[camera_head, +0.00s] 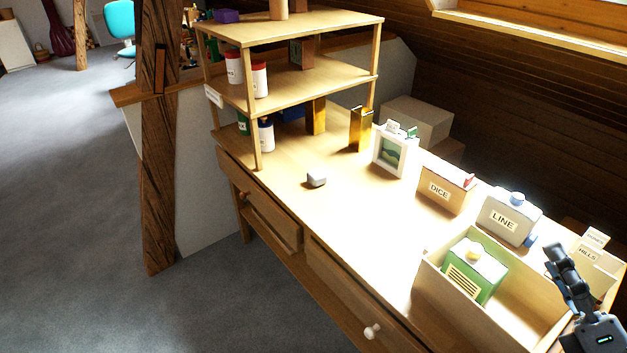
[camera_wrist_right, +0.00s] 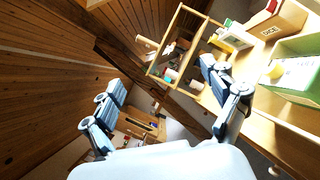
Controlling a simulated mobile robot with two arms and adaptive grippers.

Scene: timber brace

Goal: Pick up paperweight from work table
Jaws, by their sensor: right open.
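A small grey block, which looks like the paperweight (camera_head: 316,178), sits on the bare middle of the work table (camera_head: 290,206). It stands in front of the shelf unit, apart from other items. My right gripper (camera_head: 562,262) is at the lower right, above the wooden box, far from the grey block. In the right wrist view my right gripper (camera_wrist_right: 165,85) has its fingers wide apart with nothing between them. I cannot make out the grey block in the wrist view. My left gripper does not show.
A wooden box (camera_head: 545,306) holds a green carton (camera_head: 471,268). The shelf unit (camera_head: 318,78) stands at the far end. A timber post (camera_head: 160,190) stands left of the table.

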